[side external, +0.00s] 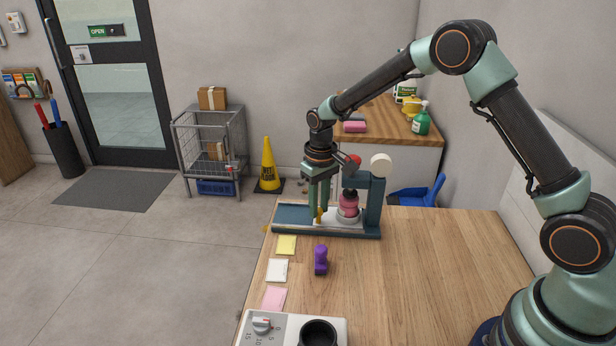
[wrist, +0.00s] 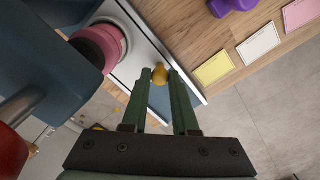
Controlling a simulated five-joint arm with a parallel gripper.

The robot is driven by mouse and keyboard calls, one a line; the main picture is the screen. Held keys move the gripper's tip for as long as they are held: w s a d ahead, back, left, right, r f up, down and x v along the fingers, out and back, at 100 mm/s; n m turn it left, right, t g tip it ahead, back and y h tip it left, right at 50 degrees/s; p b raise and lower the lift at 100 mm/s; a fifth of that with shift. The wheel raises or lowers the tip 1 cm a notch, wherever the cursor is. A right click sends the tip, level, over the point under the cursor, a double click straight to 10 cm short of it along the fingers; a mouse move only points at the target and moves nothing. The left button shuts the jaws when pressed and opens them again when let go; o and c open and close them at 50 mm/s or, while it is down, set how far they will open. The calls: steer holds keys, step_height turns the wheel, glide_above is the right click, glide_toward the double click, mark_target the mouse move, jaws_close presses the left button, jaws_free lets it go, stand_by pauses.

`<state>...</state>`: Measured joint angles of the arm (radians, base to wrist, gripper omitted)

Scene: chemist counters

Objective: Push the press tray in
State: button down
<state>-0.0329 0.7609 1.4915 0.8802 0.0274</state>
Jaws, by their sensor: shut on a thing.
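The press (side external: 376,200) is dark teal and stands on the far end of the wooden table, with a base and an upright column. Its pale tray (side external: 330,223) lies on the base and carries a pink and dark round thing (side external: 348,204). A small brass knob (side external: 319,215) stands up from the tray's left part. My gripper (side external: 319,207) points down onto the knob from above. In the wrist view the knob (wrist: 161,75) sits between the fingertips (wrist: 159,74), near the tray's edge, and my gripper is shut on it. The column partly hides the pink thing in the wrist view.
A purple object (side external: 321,260) stands in front of the press. Yellow, white and pink notes (side external: 277,270) lie along the table's left edge. A scale-like device (side external: 262,325) and a black cup (side external: 318,333) are at the near edge. The table's right side is clear.

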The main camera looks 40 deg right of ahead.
steer(key=shift+s+d, duration=0.1)
steer(key=shift+d, duration=0.15)
steer(key=c, duration=1)
jaws_free()
steer(key=shift+c, duration=0.2)
steer(key=o, duration=0.4)
steer(key=shift+c, duration=0.2)
steer(key=shift+a+r, duration=0.1)
step_height(320, 180, up, 12)
